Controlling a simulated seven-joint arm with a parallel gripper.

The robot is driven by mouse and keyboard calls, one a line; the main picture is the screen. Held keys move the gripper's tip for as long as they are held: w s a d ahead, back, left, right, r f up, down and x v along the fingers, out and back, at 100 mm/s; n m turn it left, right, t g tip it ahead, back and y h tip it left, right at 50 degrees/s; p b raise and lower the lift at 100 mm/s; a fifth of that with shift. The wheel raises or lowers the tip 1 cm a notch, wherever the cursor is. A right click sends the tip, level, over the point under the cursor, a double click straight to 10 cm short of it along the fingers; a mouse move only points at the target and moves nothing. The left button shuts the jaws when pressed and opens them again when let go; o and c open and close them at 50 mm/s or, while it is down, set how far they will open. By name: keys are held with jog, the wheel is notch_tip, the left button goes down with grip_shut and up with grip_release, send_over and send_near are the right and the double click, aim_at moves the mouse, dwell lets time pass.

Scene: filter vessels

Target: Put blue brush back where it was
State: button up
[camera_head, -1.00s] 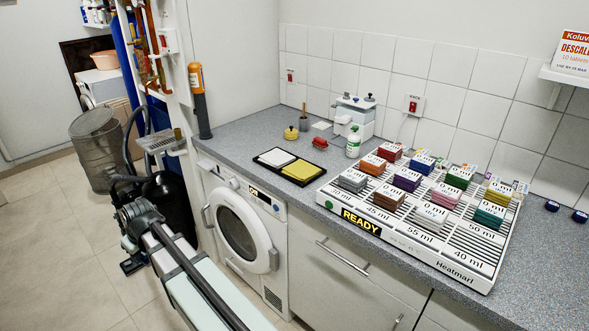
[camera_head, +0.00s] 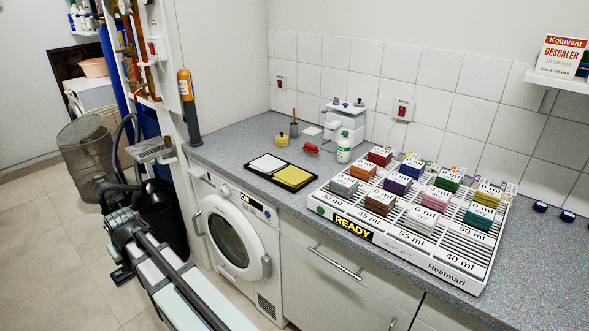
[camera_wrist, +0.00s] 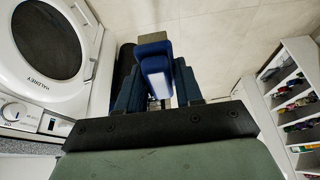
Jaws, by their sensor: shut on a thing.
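My gripper (camera_wrist: 158,88) is shut on the blue brush (camera_wrist: 155,68), whose smooth blue block stands up between the two dark fingers in the wrist view. Its lower part is hidden by the fingers and the wrist. The wrist is low, in front of the white washing machine (camera_wrist: 45,45), with the tiled floor beyond. In the head view my arm reaches to the lower left, and the brush and fingertips cannot be made out there.
The grey counter (camera_head: 222,150) holds a black tray (camera_head: 262,174) with white and yellow pads, a yellow pot (camera_head: 282,139), a red item (camera_head: 311,149) and a white rack (camera_head: 340,222) of coloured boxes. A black bin (camera_head: 160,212) and a metal drum (camera_head: 85,160) stand on the floor left.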

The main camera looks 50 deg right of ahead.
jog(key=w+d+r+m, duration=0.1)
jog(key=w+d+r, duration=0.3)
jog(key=d, duration=1.1)
jog(key=w+d+r+m+h, duration=0.1)
jog(key=w+d+r, duration=0.25)
jog(key=d, duration=1.05)
jog(key=w+d+r+m, duration=0.1)
jog(key=w+d+r, duration=0.25)
jog(key=d, duration=1.15)
jog(key=s+d+r, duration=0.2)
jog(key=s+d, duration=0.1)
jog(key=d, duration=1)
jog(key=s+d+r+m, duration=0.1)
jog(key=s+d+r, duration=0.15)
jog(key=d, duration=1.05)
jog(key=s+d+r, duration=0.3)
jog(key=d, duration=1)
jog(key=shift+m+h, duration=0.3)
jog(key=shift+h, duration=0.1)
jog(key=shift+w+d+f, duration=0.1)
jog(key=shift+w+f, duration=0.05)
jog(key=shift+f, duration=4.75)
jog(key=shift+f, duration=0.1)
jog(key=o, duration=0.9)
jog(key=shift+o, duration=0.2)
